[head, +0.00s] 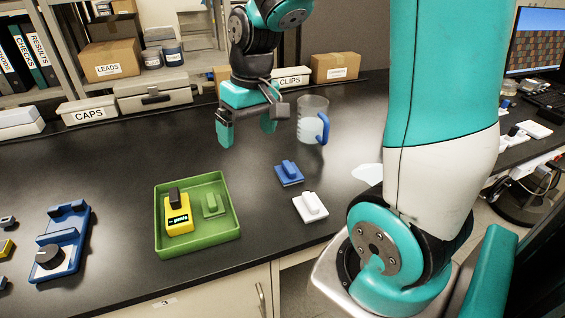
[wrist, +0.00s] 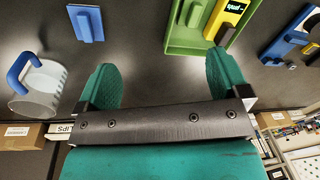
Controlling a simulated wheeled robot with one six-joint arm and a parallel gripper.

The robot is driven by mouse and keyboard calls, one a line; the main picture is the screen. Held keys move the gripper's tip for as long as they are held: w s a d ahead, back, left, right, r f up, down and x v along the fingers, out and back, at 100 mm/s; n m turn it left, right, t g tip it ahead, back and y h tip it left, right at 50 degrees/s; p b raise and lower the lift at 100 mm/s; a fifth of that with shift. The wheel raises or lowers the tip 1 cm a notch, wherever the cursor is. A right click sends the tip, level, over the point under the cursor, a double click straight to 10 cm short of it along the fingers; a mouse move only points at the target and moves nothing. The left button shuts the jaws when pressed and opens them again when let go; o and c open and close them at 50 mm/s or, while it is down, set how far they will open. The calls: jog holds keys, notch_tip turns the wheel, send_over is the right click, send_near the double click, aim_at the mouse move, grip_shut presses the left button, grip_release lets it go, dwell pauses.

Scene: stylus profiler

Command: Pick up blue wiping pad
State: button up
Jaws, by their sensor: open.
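The blue wiping pad (head: 289,173) lies flat on the black bench, with a raised grip on its top. It also shows at the top of the wrist view (wrist: 86,24), beyond the fingertips and apart from them. My gripper (head: 247,137) is open and empty, above the bench and to the upper left of the pad in the head view. In the wrist view its two teal fingers (wrist: 159,76) stand wide apart with bare bench between them.
A white pad (head: 311,207) lies just in front of the blue one. A clear jug (head: 311,118) with a blue handle stands behind it. A green tray (head: 161,236) at left holds a yellow device (head: 179,219) and a green pad (head: 213,205). A blue fixture (head: 62,240) sits farther left.

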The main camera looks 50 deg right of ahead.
jog(key=d+m+h+p, duration=0.15)
jog(key=d+m, duration=0.25)
jog(key=d, duration=0.9)
jog(key=p, duration=0.2)
send_over(289, 166)
jog(key=shift+g, duration=0.4)
notch_tip(289, 166, down, 12)
jog(key=shift+s+r, duration=0.1)
jog(key=shift+s, duration=0.05)
jog(key=shift+f+p, duration=1)
jog(key=shift+f, duration=2.15)
jog(key=c, duration=1)
